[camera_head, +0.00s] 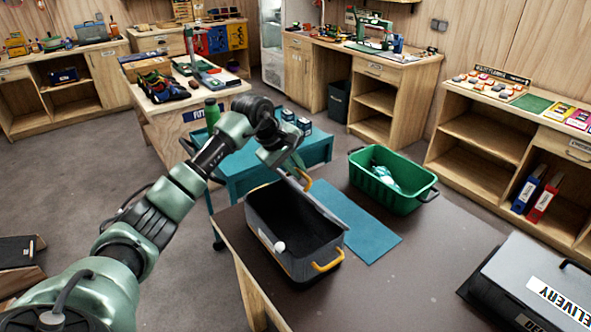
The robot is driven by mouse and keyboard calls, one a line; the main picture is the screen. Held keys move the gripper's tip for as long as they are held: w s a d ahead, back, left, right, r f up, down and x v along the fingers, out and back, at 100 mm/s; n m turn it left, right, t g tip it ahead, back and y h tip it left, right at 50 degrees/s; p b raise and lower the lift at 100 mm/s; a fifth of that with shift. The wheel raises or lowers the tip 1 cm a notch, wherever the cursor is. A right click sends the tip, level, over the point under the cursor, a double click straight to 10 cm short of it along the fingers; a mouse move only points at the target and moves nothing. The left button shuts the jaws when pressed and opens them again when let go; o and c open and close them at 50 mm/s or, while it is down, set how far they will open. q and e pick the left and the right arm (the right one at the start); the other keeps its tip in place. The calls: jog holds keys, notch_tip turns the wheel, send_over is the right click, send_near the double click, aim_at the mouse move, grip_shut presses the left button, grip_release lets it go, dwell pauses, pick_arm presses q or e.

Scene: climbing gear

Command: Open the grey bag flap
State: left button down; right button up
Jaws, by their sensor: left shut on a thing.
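The grey bag (285,225) stands on the dark brown table, its black inside showing from above. Its grey flap (328,207) stands along the far right side of the opening, tilted outward. Yellow handles show at the near end (327,261) and the far end, and a white knob (280,247) sits on the near left wall. My left gripper (297,177) is at the far end of the bag, shut on the flap near its far corner; the fingertips are small and partly hidden. My right gripper is not in view.
A teal mat (358,232) lies right of the bag. A green crate (388,191) with pale contents stands behind it. The brown tabletop (410,282) between is clear. A teal cart (238,174) stands behind the table.

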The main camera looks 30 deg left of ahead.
pick_arm(q)
jog(key=shift+w+d+r, duration=0.25)
jog(key=shift+w+d, duration=0.05)
jog(key=shift+w, duration=0.3)
jog(key=shift+w+d+r, duration=0.2)
jog(key=shift+w+d, duration=0.05)
jog(key=shift+w, duration=0.35)
jog(key=shift+w+d+r+p, duration=0.15)
jog(key=shift+w+p, duration=0.15)
jog(key=shift+w, duration=0.15)
jog(key=c, duration=1.4)
grip_release()
jog(key=shift+s, duration=0.1)
jog(key=o, duration=0.6)
jog(key=shift+f, duration=0.2)
jog(key=shift+r, duration=0.1)
jog(key=p+v, duration=0.1)
jog(key=v, duration=0.2)
jog(key=p+v, duration=0.1)
jog(key=v, duration=0.1)
jog(key=shift+w+d+r+p, duration=0.1)
jog(key=shift+w+r+p, duration=0.1)
jog(key=shift+r+p, duration=0.1)
